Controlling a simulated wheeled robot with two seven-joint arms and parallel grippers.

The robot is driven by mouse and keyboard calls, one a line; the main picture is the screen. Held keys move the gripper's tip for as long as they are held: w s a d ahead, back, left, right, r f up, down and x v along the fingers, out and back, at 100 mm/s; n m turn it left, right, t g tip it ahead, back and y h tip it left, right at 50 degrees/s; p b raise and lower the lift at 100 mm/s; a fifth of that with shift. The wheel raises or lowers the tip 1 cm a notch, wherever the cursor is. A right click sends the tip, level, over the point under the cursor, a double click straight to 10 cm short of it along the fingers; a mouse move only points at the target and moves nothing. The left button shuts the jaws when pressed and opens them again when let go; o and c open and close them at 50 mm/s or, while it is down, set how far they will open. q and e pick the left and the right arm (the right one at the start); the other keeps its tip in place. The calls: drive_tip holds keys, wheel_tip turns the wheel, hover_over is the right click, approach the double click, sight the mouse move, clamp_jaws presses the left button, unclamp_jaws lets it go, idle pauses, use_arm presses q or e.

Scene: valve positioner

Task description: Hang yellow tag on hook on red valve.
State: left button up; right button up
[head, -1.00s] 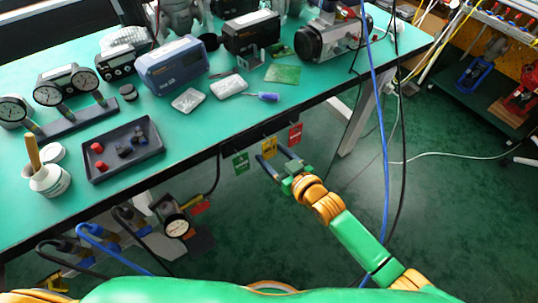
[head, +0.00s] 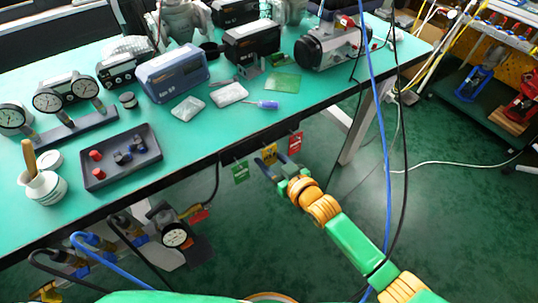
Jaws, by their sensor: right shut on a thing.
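The yellow tag (head: 270,153) hangs at the front edge of the green bench, between a green tag (head: 240,172) and a red tag (head: 295,142). My right gripper (head: 271,164) reaches up to it from below right and is shut on the yellow tag, with dark fingers on both sides of it. The tag still appears in line with the other two. A red valve (head: 523,104) stands on the low shelf at the far right, partly cut off by the picture edge. Its hook cannot be made out. My left gripper is not in view.
A blue valve (head: 474,84) stands on the same shelf (head: 490,118). Blue and black cables hang down beside my right arm, between it and the shelf. A table leg (head: 356,132) stands behind them. The green floor (head: 450,200) at the right is mostly clear.

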drive_tip(key=shift+r, duration=0.4)
drive_tip(key=shift+s+d+r+p, duration=0.1)
drive_tip(key=shift+s+d+p, duration=0.45)
drive_tip(key=shift+p, duration=0.35)
drive_tip(key=shift+s+d+p, duration=0.4)
drive_tip(key=shift+s+p, duration=0.1)
drive_tip(key=shift+s, duration=0.15)
drive_tip(key=shift+s+d+p, duration=0.4)
drive_tip(key=shift+s+p, duration=0.05)
drive_tip(key=shift+s, duration=0.15)
drive_tip(key=shift+s+d, duration=0.15)
drive_tip(key=shift+s, duration=0.05)
